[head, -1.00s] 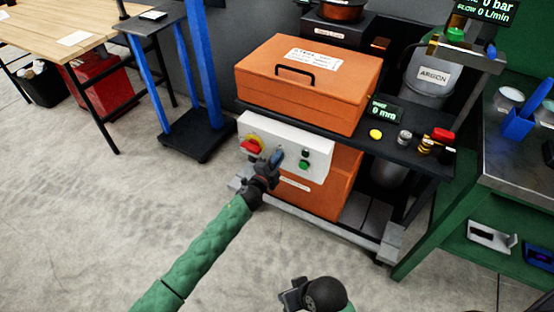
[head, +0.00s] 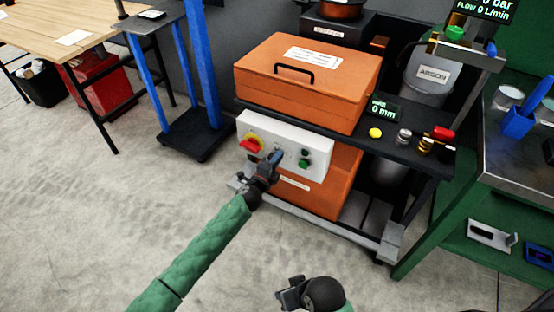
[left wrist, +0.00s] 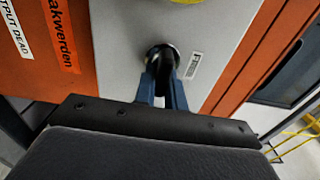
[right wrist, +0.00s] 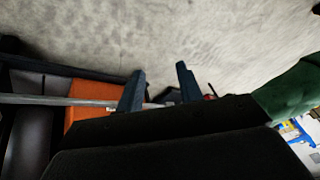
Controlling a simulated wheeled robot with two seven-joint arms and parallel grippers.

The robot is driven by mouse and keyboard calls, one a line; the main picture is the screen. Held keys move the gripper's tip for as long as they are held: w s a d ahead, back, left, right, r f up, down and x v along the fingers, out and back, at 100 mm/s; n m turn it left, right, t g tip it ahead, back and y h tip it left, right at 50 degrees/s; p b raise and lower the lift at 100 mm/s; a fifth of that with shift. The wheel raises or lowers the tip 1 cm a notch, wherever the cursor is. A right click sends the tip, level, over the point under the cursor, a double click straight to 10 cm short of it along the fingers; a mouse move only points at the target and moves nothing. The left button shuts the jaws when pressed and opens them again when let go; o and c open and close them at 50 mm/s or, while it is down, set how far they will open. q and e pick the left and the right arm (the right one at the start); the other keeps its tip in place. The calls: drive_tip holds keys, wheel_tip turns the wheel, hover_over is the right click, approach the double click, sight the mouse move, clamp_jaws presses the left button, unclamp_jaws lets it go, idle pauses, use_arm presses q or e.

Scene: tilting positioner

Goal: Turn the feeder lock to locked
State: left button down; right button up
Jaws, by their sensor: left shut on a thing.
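A white control panel (head: 316,146) is on the front of the orange machine. My left gripper (head: 277,157) is at this panel, right of a red and yellow switch (head: 250,145). In the left wrist view its blue fingers (left wrist: 163,92) are shut on a small black knob (left wrist: 163,58), which I take for the feeder lock. A small label (left wrist: 193,66) is beside the knob; I cannot read it. The fingers hide much of the knob, so its setting cannot be told. My right gripper (head: 288,298) is low in front, empty, its fingers (right wrist: 158,82) apart.
Green and dark buttons (head: 304,158) are on the panel just right of my left gripper. An orange box (head: 315,85) with a handle is above it. A black shelf (head: 410,150) with knobs juts out at the right. The floor (head: 90,210) at left is clear.

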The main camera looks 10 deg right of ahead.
use_arm(q)
drive_tip(key=c, duration=1.5)
unclamp_jaws()
drive_tip(key=shift+o, duration=0.2)
use_arm(e)
drive_tip(key=shift+s+f, duration=0.15)
drive_tip(key=shift+s, duration=0.1)
use_arm(q)
drive_tip(key=shift+s, duration=0.1)
